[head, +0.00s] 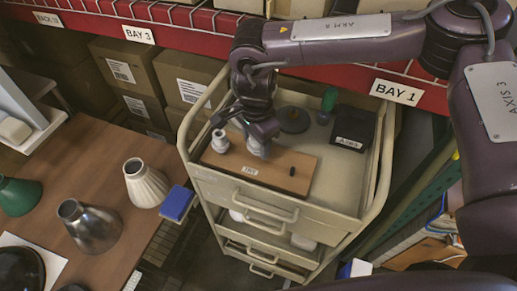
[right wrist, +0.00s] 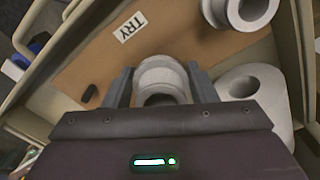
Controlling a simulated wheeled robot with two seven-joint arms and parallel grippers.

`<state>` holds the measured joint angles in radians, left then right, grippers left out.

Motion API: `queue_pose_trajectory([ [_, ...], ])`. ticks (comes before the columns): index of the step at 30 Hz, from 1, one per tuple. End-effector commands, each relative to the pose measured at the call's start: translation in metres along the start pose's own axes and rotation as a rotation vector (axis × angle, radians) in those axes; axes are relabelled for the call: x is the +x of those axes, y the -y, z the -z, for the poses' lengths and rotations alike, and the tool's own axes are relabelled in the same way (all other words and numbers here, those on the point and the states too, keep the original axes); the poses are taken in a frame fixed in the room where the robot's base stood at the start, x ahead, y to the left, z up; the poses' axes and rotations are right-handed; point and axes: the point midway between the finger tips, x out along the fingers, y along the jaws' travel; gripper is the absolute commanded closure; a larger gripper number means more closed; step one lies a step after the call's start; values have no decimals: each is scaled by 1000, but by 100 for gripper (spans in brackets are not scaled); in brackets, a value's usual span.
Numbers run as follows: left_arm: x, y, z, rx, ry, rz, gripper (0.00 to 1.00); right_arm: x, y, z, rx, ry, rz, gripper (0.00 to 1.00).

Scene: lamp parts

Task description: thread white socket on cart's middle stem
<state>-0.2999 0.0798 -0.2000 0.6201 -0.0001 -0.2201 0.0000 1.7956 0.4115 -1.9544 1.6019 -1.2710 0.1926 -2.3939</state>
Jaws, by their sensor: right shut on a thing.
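The cart (head: 330,222) stands at the centre with a brown board (head: 285,180) labelled TRY on its top. My right gripper (head: 258,148) is low over the middle of the board. It is shut on a white socket, which shows between the two fingers in the right wrist view (right wrist: 162,76). The stem under it is hidden, so I cannot tell whether the socket touches it. A second white socket (head: 220,142) stands upright at the board's left end. A short black stem (head: 291,171) stands bare at the right end. My left gripper is out of view.
On the cart top behind the board are a dark disc (head: 293,120), a green piece (head: 329,103) and a black box (head: 353,127). Lampshades (head: 146,183) stand on the left table.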

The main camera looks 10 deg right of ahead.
Motion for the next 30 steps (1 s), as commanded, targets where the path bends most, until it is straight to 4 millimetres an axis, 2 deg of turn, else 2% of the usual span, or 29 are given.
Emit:
queue_pose_trajectory([
  [1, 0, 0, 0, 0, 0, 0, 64, 7, -5, -2, 66, 4, -17, 76],
  [6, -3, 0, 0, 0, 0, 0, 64, 7, -3, -2, 357, 2, -18, 76],
  [9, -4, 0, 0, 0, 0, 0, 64, 7, -2, -1, 471, 0, -17, 76],
  [22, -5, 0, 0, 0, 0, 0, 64, 8, -2, -1, 561, 0, -18, 76],
  [30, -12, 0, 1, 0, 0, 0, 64, 7, 0, 1, 984, -4, -19, 76],
])
